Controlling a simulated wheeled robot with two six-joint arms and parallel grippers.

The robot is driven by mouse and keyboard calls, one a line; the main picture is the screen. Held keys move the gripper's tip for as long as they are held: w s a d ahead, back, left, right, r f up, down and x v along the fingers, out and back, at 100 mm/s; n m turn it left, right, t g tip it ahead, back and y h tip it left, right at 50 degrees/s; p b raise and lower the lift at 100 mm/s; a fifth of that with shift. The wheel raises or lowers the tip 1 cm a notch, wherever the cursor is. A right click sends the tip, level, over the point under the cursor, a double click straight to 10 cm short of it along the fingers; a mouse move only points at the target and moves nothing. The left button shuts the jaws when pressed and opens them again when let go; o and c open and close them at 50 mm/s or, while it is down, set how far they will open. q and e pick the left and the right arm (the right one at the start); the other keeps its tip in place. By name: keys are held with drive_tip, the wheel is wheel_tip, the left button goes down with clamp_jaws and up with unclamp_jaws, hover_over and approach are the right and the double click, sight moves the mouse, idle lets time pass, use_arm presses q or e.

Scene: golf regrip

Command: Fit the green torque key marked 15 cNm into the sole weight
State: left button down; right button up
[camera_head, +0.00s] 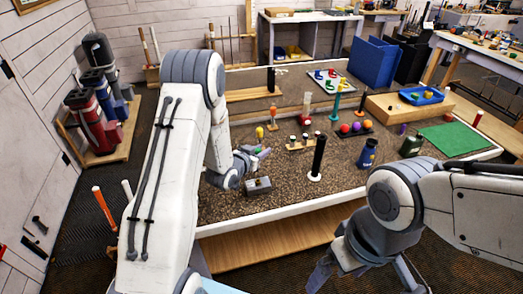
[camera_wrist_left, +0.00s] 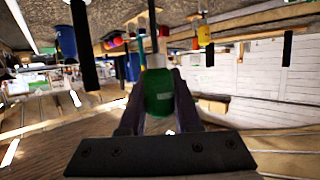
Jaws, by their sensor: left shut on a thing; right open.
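My left gripper (camera_wrist_left: 158,100) is shut on a green torque key (camera_wrist_left: 158,88), seen between the two fingers in the left wrist view. A pale patch shows on its green handle, but its marking is too small to read. In the head view my left gripper (camera_head: 256,154) is over the near left part of the bench, partly hidden by my arm. A small grey metal block (camera_head: 258,186) sits on the bench just below it in the picture. I cannot make out the sole weight. My right gripper (camera_head: 362,274) is open and empty, low in front of the bench.
A black post on a white base (camera_head: 317,160) stands right of the grey block. A white tray (camera_head: 340,88) with coloured keys lies at the back.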

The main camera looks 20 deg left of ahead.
use_arm(q)
wheel_tip(320, 180, down, 3)
drive_tip(key=shift+f+b, duration=0.2)
drive_tip(key=shift+b, duration=1)
drive_tip(key=shift+b, duration=0.5)
idle(0.8)
drive_tip(key=shift+f+b, duration=0.95)
drive_tip(key=c, duration=0.5)
unclamp_jaws()
drive_tip(key=shift+b+v, duration=0.55)
drive_tip(key=shift+v, duration=4.65)
